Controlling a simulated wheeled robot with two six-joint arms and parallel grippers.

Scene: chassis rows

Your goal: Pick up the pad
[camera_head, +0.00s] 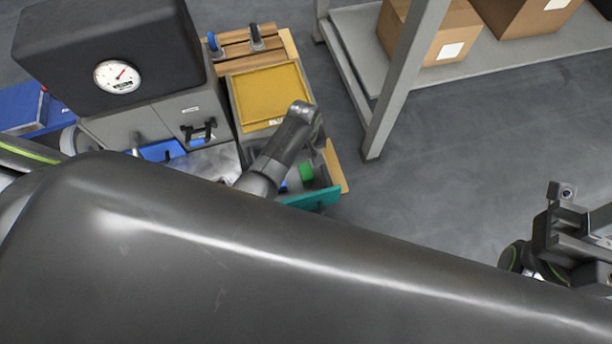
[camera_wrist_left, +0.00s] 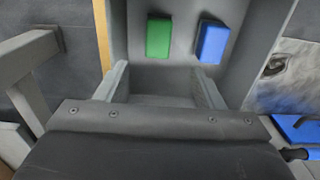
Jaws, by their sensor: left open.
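A green pad (camera_wrist_left: 158,37) and a blue pad (camera_wrist_left: 211,42) lie apart, side by side, on the floor of a grey drawer (camera_wrist_left: 160,78) in the left wrist view. In the head view the green pad (camera_head: 306,172) shows inside the open drawer with a teal front (camera_head: 318,197), and only a bit of the blue pad (camera_head: 283,186) shows. My left gripper (camera_wrist_left: 160,82) is open and empty above the drawer, its fingers near the side of the pads. In the head view my arm largely hides it. My right gripper (camera_head: 568,238) is at the right edge, partly cut off.
A yellow tray (camera_head: 270,96) sits behind the drawer. A dark box with a round gauge (camera_head: 118,76) stands on grey cabinets at left. A shelf (camera_head: 480,58) holds cardboard boxes (camera_head: 440,32) at back right, with a post (camera_head: 400,80). The floor (camera_head: 470,170) between is clear.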

